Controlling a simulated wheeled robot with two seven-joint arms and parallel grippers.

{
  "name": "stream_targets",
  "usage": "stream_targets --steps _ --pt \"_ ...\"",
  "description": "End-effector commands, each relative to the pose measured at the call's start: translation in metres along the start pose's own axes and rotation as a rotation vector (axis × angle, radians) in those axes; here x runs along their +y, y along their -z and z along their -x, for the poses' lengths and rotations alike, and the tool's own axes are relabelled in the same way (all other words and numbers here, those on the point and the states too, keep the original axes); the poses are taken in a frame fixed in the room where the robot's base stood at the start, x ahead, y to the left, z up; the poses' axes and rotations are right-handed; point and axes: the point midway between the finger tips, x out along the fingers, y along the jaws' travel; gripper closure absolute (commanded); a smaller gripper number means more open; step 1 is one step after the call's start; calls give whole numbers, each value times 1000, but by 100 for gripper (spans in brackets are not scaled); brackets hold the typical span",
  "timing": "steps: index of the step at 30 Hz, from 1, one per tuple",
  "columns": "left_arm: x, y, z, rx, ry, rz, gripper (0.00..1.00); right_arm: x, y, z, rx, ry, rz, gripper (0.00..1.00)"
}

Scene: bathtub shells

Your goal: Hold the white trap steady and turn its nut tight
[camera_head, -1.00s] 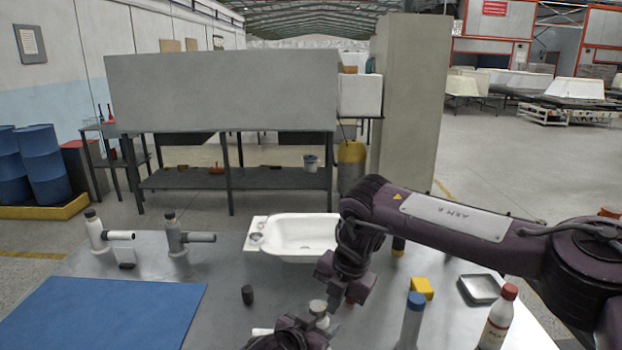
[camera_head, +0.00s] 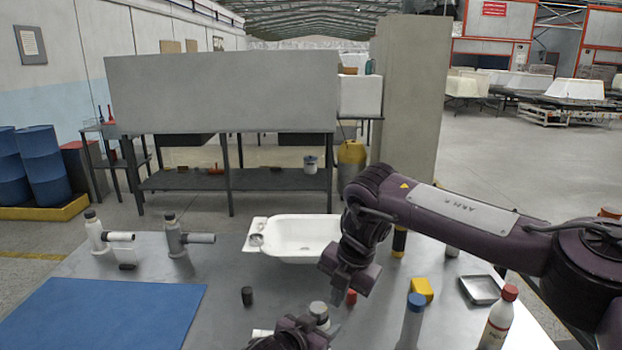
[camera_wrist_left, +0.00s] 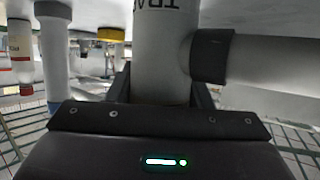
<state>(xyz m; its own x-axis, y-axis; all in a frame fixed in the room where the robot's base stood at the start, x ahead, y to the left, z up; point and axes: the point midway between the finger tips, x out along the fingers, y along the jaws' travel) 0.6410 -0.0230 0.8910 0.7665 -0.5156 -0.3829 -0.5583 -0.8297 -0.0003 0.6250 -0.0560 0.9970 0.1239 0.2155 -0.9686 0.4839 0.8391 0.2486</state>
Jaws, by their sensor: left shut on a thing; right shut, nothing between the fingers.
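The white trap (camera_head: 262,332) is mostly hidden behind my left gripper in the head view. Its grey round top (camera_head: 318,309) and part of its side pipe show. In the left wrist view the trap's upright body (camera_wrist_left: 160,50) carries dark lettering, and a dark ring (camera_wrist_left: 212,57) sits where the side pipe (camera_wrist_left: 270,62) joins. My left gripper (camera_head: 312,327) is shut around the body. My right gripper (camera_head: 345,290) is shut and empty, above and right of the trap's top, apart from it. I cannot tell how tight the nut is.
Two more traps, a white one (camera_head: 95,230) and a grey one (camera_head: 174,235), stand at the back left. A small tub (camera_head: 300,240) lies behind. The blue mat (camera_head: 105,312) is clear.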

Motion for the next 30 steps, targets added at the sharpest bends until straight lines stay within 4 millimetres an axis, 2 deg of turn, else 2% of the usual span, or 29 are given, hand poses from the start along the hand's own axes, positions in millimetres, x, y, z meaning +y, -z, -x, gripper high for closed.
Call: stream_targets --steps 9,22,23,28,30 --pt "-1 0 0 -1 3 1 81 9 0 35 -1 1 -1 100" --pt "-2 0 0 -1 3 1 81 10 0 40 0 2 -1 100" --pt "-2 0 0 -1 3 1 51 10 0 40 0 2 -1 100" --pt "-2 0 0 -1 3 1 29 10 0 40 0 2 -1 100" --pt "-2 0 0 -1 3 1 29 10 0 40 0 2 -1 100"
